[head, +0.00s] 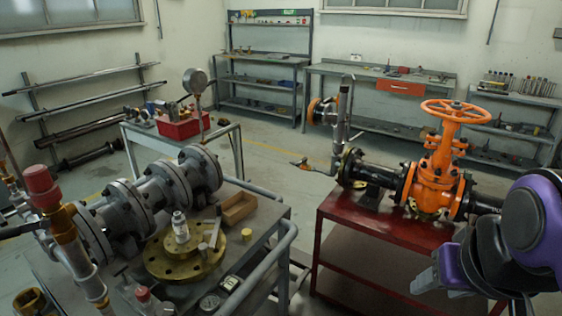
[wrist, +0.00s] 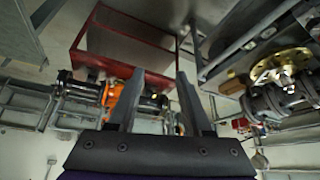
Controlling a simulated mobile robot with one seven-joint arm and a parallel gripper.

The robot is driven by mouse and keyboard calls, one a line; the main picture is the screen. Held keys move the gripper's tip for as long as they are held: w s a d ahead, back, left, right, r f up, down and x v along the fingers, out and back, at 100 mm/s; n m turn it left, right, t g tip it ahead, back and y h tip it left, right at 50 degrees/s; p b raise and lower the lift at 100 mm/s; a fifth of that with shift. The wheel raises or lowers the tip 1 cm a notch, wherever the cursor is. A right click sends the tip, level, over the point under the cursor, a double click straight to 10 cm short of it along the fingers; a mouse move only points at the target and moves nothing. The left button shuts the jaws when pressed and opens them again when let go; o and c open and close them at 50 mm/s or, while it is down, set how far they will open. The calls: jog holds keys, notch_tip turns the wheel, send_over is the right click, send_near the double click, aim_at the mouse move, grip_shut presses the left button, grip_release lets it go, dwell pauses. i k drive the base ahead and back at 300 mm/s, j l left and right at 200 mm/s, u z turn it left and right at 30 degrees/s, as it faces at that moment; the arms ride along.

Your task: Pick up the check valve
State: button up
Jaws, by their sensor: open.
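I cannot tell for certain which item is the check valve. A grey flanged valve and pipe run (head: 150,198) lies along the left workbench in the head view; it also shows upside down at the right of the wrist view (wrist: 285,98). An orange gate valve (head: 435,180) with a handwheel stands on the red table (head: 375,228). My gripper (head: 428,280) is at the lower right, in front of the red table and apart from both valves. In the wrist view its two fingers (wrist: 158,76) are spread with nothing between them.
A floor gap separates the bench and red table. Shelves (head: 268,70) stand behind.

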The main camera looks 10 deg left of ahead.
aim_at(179, 222)
jog(key=i+u, duration=0.45)
jog(key=u, duration=0.25)
jog(key=i+u, duration=0.35)
jog(key=k+l, duration=0.05)
jog(key=k, duration=0.05)
